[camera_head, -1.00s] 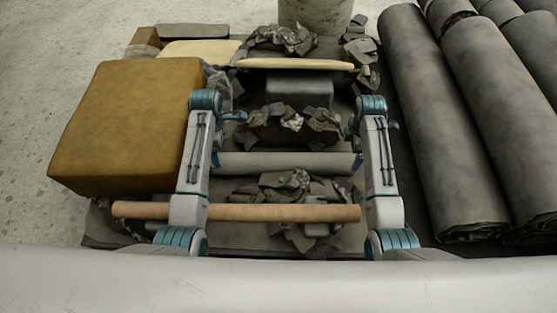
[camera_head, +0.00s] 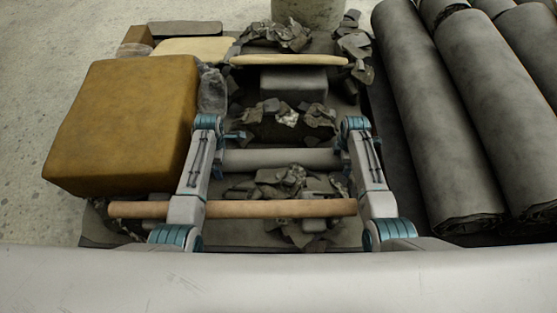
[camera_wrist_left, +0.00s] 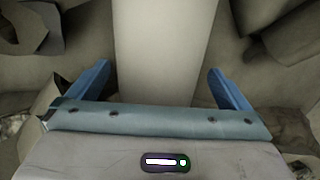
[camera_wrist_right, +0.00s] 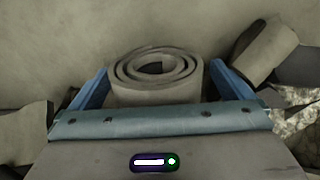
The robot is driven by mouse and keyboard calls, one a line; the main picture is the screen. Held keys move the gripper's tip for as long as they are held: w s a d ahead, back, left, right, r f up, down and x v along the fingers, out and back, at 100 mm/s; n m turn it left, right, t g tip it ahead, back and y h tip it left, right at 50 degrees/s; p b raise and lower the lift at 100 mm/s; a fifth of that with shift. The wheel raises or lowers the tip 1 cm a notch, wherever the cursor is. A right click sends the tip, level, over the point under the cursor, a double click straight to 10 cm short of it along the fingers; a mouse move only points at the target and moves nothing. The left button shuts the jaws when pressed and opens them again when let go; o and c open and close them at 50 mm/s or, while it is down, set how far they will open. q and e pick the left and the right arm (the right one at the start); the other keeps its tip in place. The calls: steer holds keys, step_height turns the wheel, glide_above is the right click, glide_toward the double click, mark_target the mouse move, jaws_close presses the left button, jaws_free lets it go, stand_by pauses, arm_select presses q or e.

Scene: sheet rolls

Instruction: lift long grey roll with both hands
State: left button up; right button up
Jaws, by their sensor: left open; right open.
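The long grey roll (camera_head: 283,160) lies crosswise on the dark mat between my two arms in the head view. My left gripper (camera_head: 222,158) is open at its left end. In the left wrist view the roll (camera_wrist_left: 165,50) runs between the spread blue fingers, apart from both. My right gripper (camera_head: 345,158) is open at the right end. In the right wrist view the roll's spiral end (camera_wrist_right: 155,85) sits between the open fingers. In the head view my arms partly hide both ends, and finger contact cannot be told.
A brown roll (camera_head: 280,208) lies nearer me, with grey scraps (camera_head: 290,180) between. Beyond are more scraps and a grey block (camera_head: 293,84). A large ochre block (camera_head: 120,125) stands left. Big dark rolls (camera_head: 440,120) lie right.

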arm_select(q)
steer(key=shift+f, duration=0.1)
arm_select(e)
steer(key=shift+f, duration=0.1)
arm_select(q)
steer(key=c, duration=2)
arm_select(e)
steer(key=c, duration=2)
arm_select(q)
steer(key=shift+w, duration=0.1)
arm_select(e)
steer(key=shift+w, duration=0.1)
arm_select(q)
steer(key=shift+r, duration=0.2)
arm_select(e)
steer(key=shift+r, duration=0.25)
